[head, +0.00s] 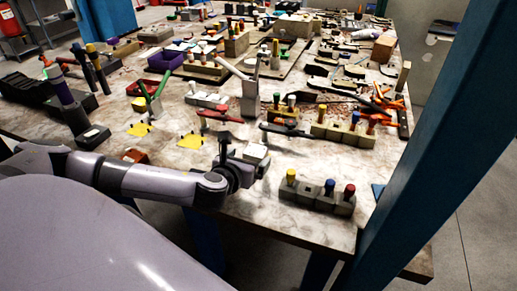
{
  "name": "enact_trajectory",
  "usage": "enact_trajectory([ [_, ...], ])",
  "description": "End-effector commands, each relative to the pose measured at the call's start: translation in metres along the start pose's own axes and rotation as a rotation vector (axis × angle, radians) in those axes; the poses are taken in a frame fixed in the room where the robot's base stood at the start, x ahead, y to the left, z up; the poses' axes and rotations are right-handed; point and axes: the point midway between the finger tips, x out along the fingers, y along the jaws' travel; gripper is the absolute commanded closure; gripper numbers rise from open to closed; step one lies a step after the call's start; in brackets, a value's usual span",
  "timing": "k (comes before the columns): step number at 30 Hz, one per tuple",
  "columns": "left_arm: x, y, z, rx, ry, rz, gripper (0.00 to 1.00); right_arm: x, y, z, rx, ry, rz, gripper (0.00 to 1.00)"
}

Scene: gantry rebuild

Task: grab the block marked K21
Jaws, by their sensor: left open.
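No K21 marking can be read on any block at this size, so I cannot tell which block bears it. A dark grey block row (322,201) with yellow, blue and red pegs sits near the table's front edge. Another block row (343,135) with coloured pegs is farther back. A tall grey block (249,97) stands near the middle. My left gripper (256,163) is open, low over the front of the table, left of the dark grey row and apart from it. A pale-topped piece (256,152) shows at the gripper, partly hidden. My right gripper is out of view.
The marbled table (240,208) is crowded with tools and blocks towards the back. A blue post (440,140) rises at the right. Bare tabletop lies around the dark grey row.

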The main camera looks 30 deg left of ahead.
Motion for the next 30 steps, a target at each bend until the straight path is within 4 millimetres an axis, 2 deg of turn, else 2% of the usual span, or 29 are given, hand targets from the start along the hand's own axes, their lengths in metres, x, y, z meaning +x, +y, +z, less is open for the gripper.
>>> enact_trajectory([
  [8, 0.021, 0.001, 0.003, -0.001, -0.002, 0.002, 0.06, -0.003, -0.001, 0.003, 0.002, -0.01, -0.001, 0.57],
  [18, 0.058, 0.002, 0.006, 0.0, -0.001, 0.002, 0.06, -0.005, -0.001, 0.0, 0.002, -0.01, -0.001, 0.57],
  [29, 0.065, 0.002, 0.005, 0.0, 0.0, 0.001, 0.06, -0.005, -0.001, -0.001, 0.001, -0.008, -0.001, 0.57],
  [30, 0.065, 0.002, 0.005, 0.0, 0.0, 0.001, 0.1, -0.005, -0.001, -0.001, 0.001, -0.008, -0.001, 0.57],
])
